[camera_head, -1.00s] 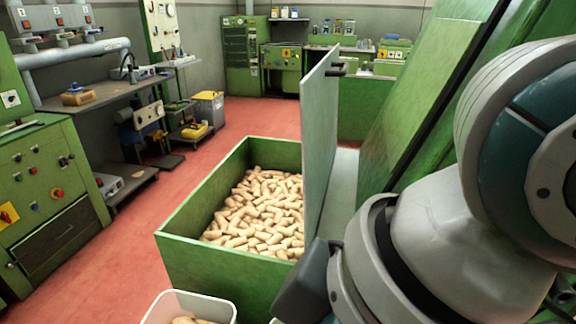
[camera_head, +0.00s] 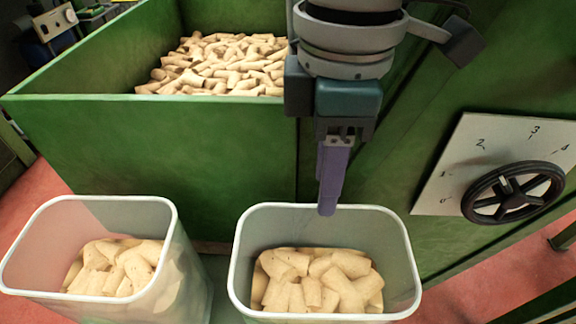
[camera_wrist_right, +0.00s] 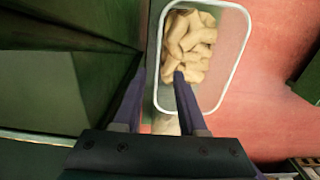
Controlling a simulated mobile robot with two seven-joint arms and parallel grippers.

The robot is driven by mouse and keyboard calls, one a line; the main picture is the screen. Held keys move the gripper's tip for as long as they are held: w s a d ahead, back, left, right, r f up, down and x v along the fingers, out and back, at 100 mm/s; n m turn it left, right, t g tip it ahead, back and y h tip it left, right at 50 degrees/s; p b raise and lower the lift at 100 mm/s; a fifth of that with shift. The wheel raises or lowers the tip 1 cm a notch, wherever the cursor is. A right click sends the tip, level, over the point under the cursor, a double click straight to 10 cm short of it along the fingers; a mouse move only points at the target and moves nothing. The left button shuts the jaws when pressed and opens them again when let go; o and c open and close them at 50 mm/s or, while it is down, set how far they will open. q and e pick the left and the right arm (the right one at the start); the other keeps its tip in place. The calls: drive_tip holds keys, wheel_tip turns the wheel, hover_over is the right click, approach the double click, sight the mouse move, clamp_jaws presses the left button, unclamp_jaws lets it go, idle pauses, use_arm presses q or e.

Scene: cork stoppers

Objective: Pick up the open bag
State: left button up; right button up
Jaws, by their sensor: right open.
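No soft bag can be made out. Two open, whitish, translucent containers with rounded rims hold corks. The left one (camera_head: 185,275) stands at the lower left, and the right one (camera_head: 397,235) at lower centre. My right gripper (camera_head: 328,208) points down over the far rim of the right container, its fingers seen edge-on in the head view. In the right wrist view the gripper (camera_wrist_right: 158,78) shows two purple fingers spread apart with nothing held. A cork-filled container (camera_wrist_right: 246,45) lies beyond them, its near-left rim passing between the fingertips in the picture. Contact cannot be judged. My left gripper is out of view.
A large green bin (camera_head: 150,150) full of corks stands behind the containers. A green machine with a white dial plate (camera_head: 470,140) and black handwheel (camera_head: 512,192) is at the right. Red floor (camera_head: 465,285) shows at lower right.

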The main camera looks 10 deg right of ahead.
wheel_tip(320, 180, down, 6)
drive_tip(key=shift+w+b, duration=0.1)
drive_tip(key=shift+b, duration=0.7)
drive_tip(key=shift+c, duration=0.3)
clamp_jaws()
idle(0.5)
